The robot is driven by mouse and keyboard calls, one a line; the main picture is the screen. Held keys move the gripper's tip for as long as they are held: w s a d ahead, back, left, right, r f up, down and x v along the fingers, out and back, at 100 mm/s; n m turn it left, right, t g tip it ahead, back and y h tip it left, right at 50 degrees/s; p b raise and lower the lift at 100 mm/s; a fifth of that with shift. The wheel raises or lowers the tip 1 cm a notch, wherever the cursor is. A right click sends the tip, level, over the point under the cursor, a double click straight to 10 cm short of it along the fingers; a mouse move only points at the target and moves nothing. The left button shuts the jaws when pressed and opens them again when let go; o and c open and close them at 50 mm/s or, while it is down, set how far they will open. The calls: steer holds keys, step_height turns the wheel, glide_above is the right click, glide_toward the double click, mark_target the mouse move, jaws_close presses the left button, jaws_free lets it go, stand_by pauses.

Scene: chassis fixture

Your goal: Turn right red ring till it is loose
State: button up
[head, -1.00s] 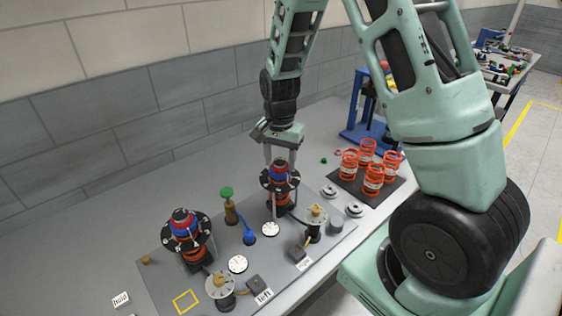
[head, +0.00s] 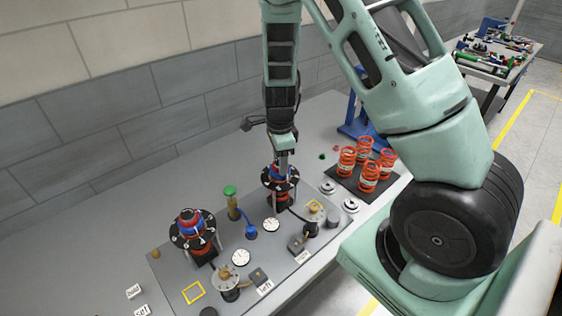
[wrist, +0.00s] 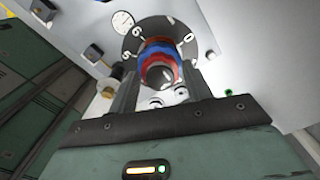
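The right stack (head: 279,182) has red and blue rings around a dark core, above a black numbered dial. In the wrist view the red ring (wrist: 160,72) shows around the core, between my two fingers. My gripper (head: 281,163) points straight down at the top of this stack. In the wrist view the gripper (wrist: 158,80) has one finger on each side of the rings. Whether the fingers press on the red ring or stand slightly apart from it cannot be told. The left stack (head: 190,226) has similar rings and a dial, and stands untouched.
A green-topped brass post (head: 231,200), a blue part (head: 251,232) and white gauges (head: 240,258) stand between the stacks. Orange springs (head: 368,172) stand on a dark mat at the right. A blue frame (head: 360,125) stands behind them.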

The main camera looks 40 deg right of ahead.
steer(key=c, duration=0.6)
steer(key=n+b, duration=0.1)
steer(key=n, duration=0.3)
steer(key=shift+n, duration=0.3)
steer(key=n+b, duration=0.1)
steer(key=n, duration=0.2)
steer(key=shift+n, duration=0.4)
steer(key=n+b, duration=0.1)
steer(key=n, duration=0.3)
steer(key=shift+n, duration=0.4)
steer(key=n, duration=0.4)
steer(key=o, duration=0.7)
steer(key=shift+o, duration=0.2)
steer(key=shift+r, duration=0.1)
